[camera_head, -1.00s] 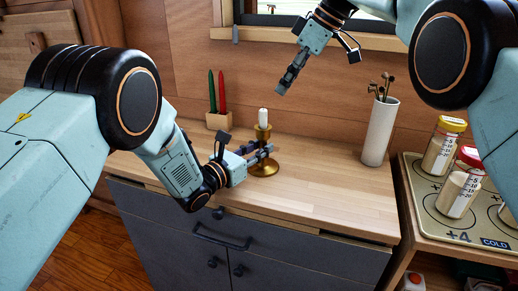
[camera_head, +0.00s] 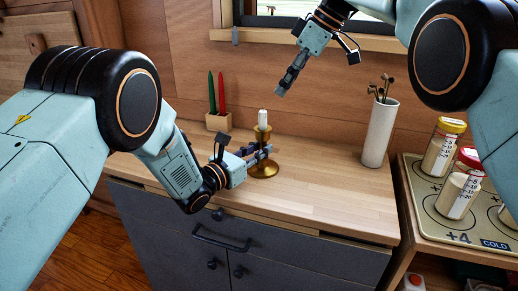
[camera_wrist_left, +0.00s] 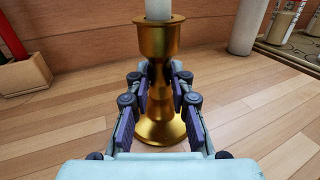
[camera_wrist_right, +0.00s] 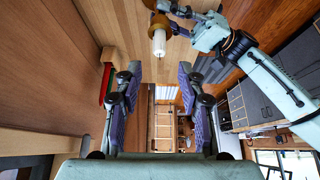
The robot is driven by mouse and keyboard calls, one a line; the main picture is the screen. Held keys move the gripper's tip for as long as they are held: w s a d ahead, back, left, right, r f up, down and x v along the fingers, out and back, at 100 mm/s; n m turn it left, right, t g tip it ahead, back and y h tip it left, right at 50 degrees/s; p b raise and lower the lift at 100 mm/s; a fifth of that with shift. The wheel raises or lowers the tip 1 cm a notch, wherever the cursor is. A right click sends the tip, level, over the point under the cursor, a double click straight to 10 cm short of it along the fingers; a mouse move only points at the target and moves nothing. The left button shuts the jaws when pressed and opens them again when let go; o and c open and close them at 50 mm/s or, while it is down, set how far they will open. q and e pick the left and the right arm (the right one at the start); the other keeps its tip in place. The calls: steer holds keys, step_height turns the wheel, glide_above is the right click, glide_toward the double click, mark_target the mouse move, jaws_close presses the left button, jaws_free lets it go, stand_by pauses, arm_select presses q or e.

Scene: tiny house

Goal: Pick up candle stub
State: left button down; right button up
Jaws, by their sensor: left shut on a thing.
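The candle stub (camera_head: 263,119) is short and white and stands upright in the cup of a brass candlestick (camera_head: 264,169) on the wooden countertop. In the left wrist view the stub (camera_wrist_left: 158,9) shows at the top edge, cut off, above the brass cup (camera_wrist_left: 160,38). My left gripper (camera_head: 262,154) is shut on the candlestick's stem, below the cup, with a finger on each side (camera_wrist_left: 159,88). My right gripper (camera_head: 281,89) is open and empty, raised above and behind the candlestick. The right wrist view shows the stub (camera_wrist_right: 158,42) beyond its spread fingers.
A small wooden holder (camera_head: 218,122) with a green and a red candle stands behind left. A white cylinder (camera_head: 379,135) with dark-tipped sticks stands at right. Jars (camera_head: 458,192) stand on a mat on the side table. The counter's front is clear.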

steer(key=w+d+f+m+t+h, duration=0.2)
steer(key=d+f+m+t+h, duration=0.1)
steer(key=d+f, duration=0.5)
steer(key=w+d+f+m+t+h, duration=0.2)
steer(key=d+f+t+h, duration=0.15)
steer(key=d+f, duration=0.4)
steer(key=t+y, duration=0.5)
steer(key=y, duration=0.8)
glide_toward(266, 114)
steer(key=shift+m, duration=0.5)
steer(key=shift+x, duration=5.5)
